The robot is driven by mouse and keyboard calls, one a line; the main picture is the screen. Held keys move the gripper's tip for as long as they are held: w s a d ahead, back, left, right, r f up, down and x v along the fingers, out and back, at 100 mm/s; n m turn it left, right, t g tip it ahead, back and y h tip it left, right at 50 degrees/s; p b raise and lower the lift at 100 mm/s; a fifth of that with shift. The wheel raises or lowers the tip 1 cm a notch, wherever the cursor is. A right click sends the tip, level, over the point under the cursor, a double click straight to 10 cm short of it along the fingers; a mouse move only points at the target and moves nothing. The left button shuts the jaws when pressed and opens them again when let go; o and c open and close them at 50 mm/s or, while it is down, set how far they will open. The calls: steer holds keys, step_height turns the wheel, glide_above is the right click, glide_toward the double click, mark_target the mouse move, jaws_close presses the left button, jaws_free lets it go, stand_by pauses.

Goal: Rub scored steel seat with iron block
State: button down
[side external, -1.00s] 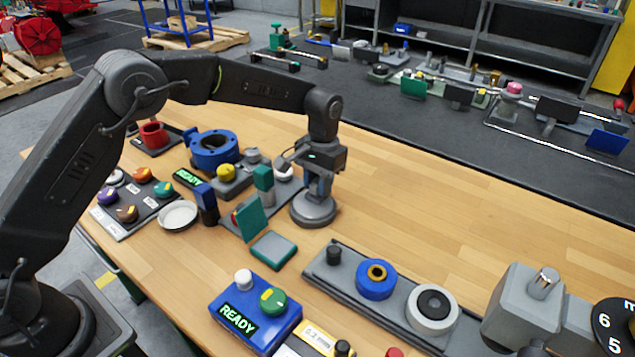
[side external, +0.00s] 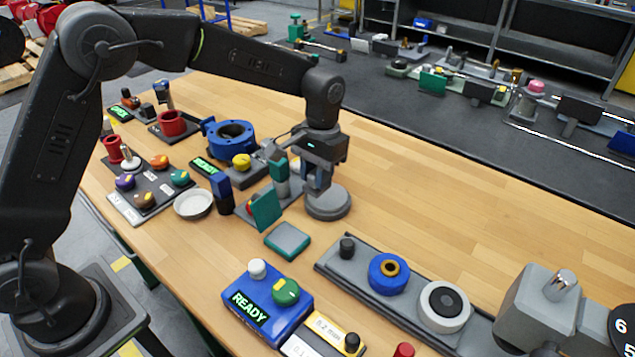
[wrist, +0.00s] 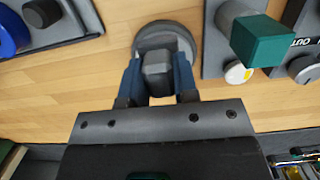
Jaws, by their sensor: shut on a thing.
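The steel seat is a low, round grey disc (side external: 328,206) on the wooden bench in the side view. It also shows in the wrist view (wrist: 165,32), partly covered by what I hold. My gripper (side external: 316,188) points down over the left part of the disc. In the wrist view its two blue fingers (wrist: 157,66) are shut on the iron block (wrist: 157,82), a dark grey piece with bevelled edges. The block overlaps the near side of the disc. I cannot tell for sure whether they touch. Score marks on the seat are too small to make out.
A panel with an upright green plate (side external: 265,210) stands just left of the disc. A blue flanged ring (side external: 231,136) lies behind it. The bench to the right is clear.

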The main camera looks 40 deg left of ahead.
steer(key=shift+r, duration=2)
